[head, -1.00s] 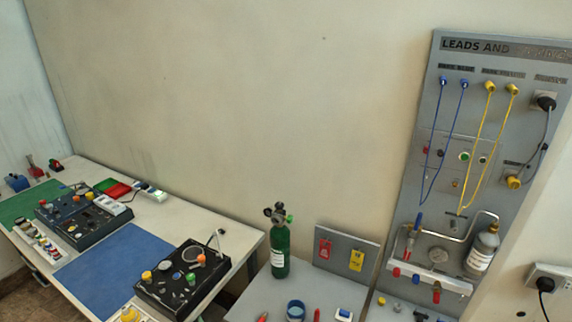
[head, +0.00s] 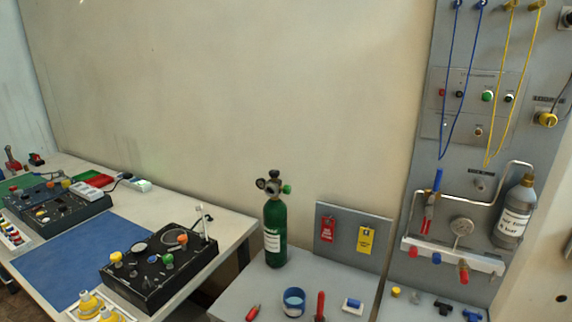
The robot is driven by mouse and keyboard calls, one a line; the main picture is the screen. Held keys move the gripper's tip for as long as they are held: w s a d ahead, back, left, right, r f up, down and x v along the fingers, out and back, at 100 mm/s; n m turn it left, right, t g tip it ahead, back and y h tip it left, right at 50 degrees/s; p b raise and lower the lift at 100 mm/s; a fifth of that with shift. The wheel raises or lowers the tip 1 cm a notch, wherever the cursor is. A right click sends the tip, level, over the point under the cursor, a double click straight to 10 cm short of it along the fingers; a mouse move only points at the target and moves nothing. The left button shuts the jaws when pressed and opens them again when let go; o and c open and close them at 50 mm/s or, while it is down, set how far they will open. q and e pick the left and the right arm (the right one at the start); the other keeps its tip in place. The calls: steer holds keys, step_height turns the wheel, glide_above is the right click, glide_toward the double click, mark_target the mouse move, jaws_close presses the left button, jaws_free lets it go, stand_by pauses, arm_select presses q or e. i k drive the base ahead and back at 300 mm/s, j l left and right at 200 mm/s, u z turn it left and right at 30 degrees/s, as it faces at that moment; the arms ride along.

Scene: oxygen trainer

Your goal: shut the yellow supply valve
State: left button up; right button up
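No part labelled as a yellow supply valve can be read in the head view. The pipe board (head: 412,190) at the right carries a bent metal pipe, a blue lever (head: 437,181), a red-handled part (head: 427,222), a round gauge (head: 461,227) and a pale manifold (head: 480,260) with red and blue knobs. A small yellow piece (head: 395,291) lies below it. A black control box (head: 150,288) on the left bench has a yellow knob (head: 117,257). I cannot tell which yellow part is the valve. Neither gripper is in view.
A grey bottle (head: 515,215) hangs on the pipe board. A gap separates the bench and grey table.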

mark_target(116, 256)
steer(key=u, duration=1.3)
